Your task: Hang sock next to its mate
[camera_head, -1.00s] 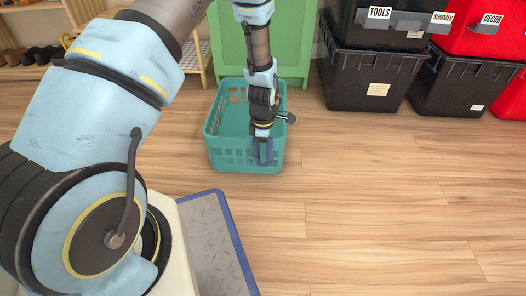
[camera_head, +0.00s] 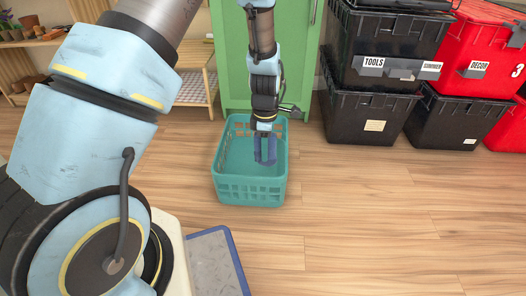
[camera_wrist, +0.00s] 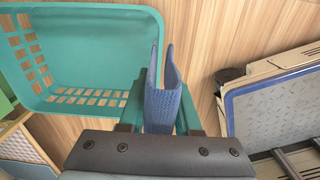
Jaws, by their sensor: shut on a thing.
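A blue sock (camera_head: 265,151) hangs in my gripper (camera_head: 265,134) at the teal laundry basket (camera_head: 250,191) in the head view. In the wrist view the sock (camera_wrist: 163,105) is pinched between the two teal fingers of my gripper (camera_wrist: 160,112), with its two upper edges spread apart. The basket's rim (camera_wrist: 152,50) is just left of the sock there. The head view shows the sock against the basket's opening; its exact height over the basket is hard to tell. The basket looks empty where I can see in. No mate of the sock shows.
A green cabinet (camera_head: 228,60) stands behind the basket. Black totes (camera_head: 365,118) and red totes (camera_head: 490,50) are stacked at the right. A shelf (camera_head: 195,88) stands at the left. The wooden floor (camera_head: 380,220) at the front right is clear.

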